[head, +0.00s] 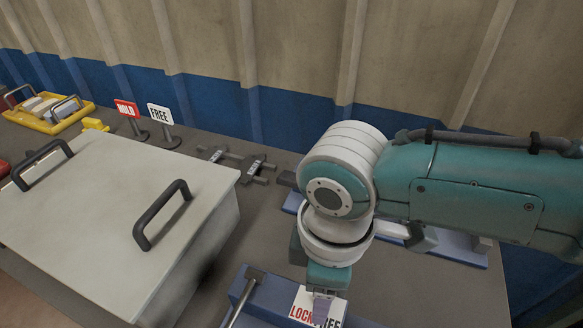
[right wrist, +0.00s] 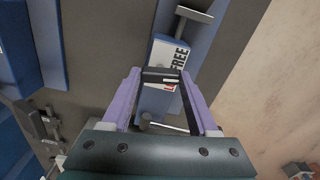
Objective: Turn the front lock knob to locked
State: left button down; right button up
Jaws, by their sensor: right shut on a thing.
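The front lock knob (right wrist: 161,75) is a dark bar between my right fingertips in the right wrist view. My right gripper (right wrist: 160,77), with lilac fingers, is shut on it. The knob sits across a white label plate (right wrist: 173,57) reading FREE at one end, with part of a red L showing at the other. In the head view my right gripper (head: 323,302) points down at the same LOCK/FREE plate (head: 304,308) on a blue fixture (head: 270,298), hiding the knob. Which word the knob points to I cannot tell. My left gripper is not in view.
A large grey lidded box (head: 95,215) with black handles stands at the left. HOLD (head: 126,108) and FREE (head: 160,114) signs stand behind it, near a yellow tray (head: 75,122). Dark metal parts (head: 255,168) lie mid-table. A metal T-bar (right wrist: 195,14) rises beside the plate.

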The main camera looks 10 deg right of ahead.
jog(key=m+p, duration=0.2)
jog(key=m, duration=0.3)
jog(key=shift+r+m, duration=0.15)
jog(key=shift+m, duration=0.15)
jog(key=m+p, duration=0.2)
jog(key=m, duration=0.3)
jog(key=shift+m, duration=0.3)
jog(key=o, duration=1.4)
notch_tip(320, 180, up, 8)
jog(key=p, duration=0.4)
jog(key=shift+r+p, duration=0.2)
jog(key=shift+p, duration=0.1)
jog(key=shift+r, duration=0.65)
